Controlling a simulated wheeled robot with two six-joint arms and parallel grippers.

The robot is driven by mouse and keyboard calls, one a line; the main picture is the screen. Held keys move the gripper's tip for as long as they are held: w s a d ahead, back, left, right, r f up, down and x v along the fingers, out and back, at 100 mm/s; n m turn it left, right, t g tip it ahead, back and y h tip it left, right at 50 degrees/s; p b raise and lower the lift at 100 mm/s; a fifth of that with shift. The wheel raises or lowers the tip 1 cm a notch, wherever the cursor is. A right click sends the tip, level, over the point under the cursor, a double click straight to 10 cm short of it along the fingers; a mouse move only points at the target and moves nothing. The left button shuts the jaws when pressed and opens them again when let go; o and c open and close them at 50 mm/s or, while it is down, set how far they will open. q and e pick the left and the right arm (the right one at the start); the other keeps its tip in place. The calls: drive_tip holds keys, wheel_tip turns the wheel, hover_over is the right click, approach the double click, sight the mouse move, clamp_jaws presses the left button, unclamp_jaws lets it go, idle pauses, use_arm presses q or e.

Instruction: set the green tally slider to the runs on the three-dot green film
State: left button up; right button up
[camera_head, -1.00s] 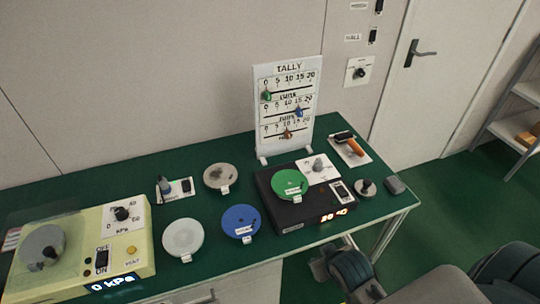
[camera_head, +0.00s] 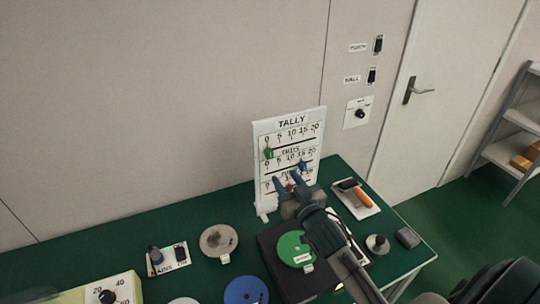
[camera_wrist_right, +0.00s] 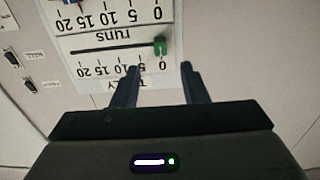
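The white tally board (camera_head: 260,190) stands at the back of the green bench with three scales marked 0 to 20. The green slider (camera_head: 268,153) is on the top scale, at the 0 end; in the right wrist view the green slider (camera_wrist_right: 160,46) shows upside down beside the 0. My right gripper (camera_head: 291,181) is open and empty in front of the board's lower part. In the right wrist view its fingers (camera_wrist_right: 160,80) point toward the green slider, apart from it. The green film (camera_head: 293,247) lies on a black box; its label is too small to read. My left gripper is out of view.
A blue slider (camera_head: 302,166) sits on the middle scale. A blue disc (camera_head: 245,291) and a grey disc (camera_head: 218,240) lie left of the black box (camera_head: 272,252). The bench's back left is clear.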

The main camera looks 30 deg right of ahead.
sight(271, 158)
drive_tip(key=w+p, duration=0.2)
drive_tip(key=w, duration=0.6)
drive_tip(key=shift+w+d+p, duration=0.15)
drive_tip(key=shift+d+p, duration=0.05)
drive_tip(key=shift+p, duration=0.2)
drive_tip(key=shift+w, duration=0.5)
drive_tip(key=shift+w, duration=0.1)
drive_tip(key=shift+f, duration=0.1)
drive_tip(key=shift+c, duration=0.2)
clamp_jaws()
